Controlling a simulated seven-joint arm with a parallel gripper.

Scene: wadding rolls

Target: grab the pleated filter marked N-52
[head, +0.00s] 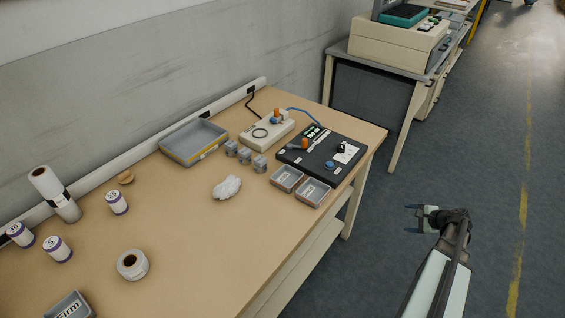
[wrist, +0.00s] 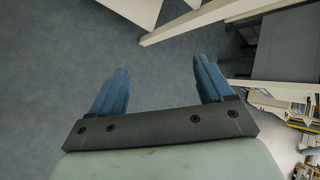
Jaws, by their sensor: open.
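No marking N-52 can be read in either view. Small grey blocks stand in a short row on the table, a left one (head: 231,148), a middle one (head: 245,155) and a right one (head: 260,163); they are too small to tell whether they are pleated filters. My gripper (head: 408,218) is off the table's right side, above the floor and well away from the blocks. In the wrist view its blue fingers (wrist: 161,68) are apart with nothing between them.
The wooden table (head: 200,240) holds a grey tray (head: 190,152), a black control panel (head: 318,158), two small bins (head: 286,178), a crumpled white wad (head: 227,187), a white roll (head: 132,264) and several labelled cylinders (head: 117,202). Open floor lies right of it.

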